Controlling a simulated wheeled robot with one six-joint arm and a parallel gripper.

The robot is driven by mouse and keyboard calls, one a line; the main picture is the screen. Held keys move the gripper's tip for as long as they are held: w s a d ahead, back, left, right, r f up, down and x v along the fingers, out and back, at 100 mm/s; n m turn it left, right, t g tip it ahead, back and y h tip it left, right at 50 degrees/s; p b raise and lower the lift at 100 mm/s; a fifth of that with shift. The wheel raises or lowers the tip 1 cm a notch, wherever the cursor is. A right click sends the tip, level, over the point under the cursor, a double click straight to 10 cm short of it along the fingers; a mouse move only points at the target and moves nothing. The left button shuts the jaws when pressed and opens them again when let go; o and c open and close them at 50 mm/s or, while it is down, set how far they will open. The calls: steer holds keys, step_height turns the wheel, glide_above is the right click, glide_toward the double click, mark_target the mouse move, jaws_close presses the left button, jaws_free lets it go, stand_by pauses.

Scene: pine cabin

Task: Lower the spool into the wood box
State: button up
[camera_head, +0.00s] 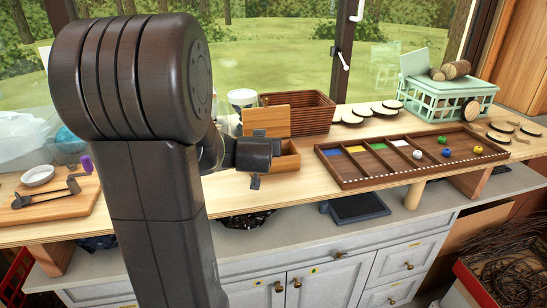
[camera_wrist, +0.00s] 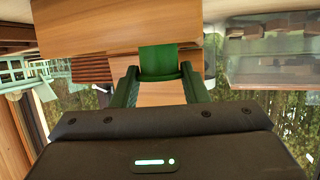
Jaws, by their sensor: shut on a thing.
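In the wrist view a pale wood panel (camera_wrist: 125,30) is close to the green piece. I cannot tell how deep the spool is relative to the box rim.
A wicker basket (camera_head: 312,112) stands behind the box. A divided tray (camera_head: 385,172) with colored squares and balls lies to the right, and a mint crate (camera_head: 450,90) beyond it. A cutting board (camera_head: 60,208) with a ladle is at the left. Windows line the back.

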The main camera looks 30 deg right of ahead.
steer(key=shift+f+b, duration=1.15)
stand_by(0.4)
steer(key=o, duration=0.8)
steer(key=shift+c, duration=0.2)
steer(key=shift+o, duration=1.4)
steer(key=shift+s+d, duration=0.1)
steer(key=shift+d, duration=0.1)
steer(key=shift+a, duration=0.1)
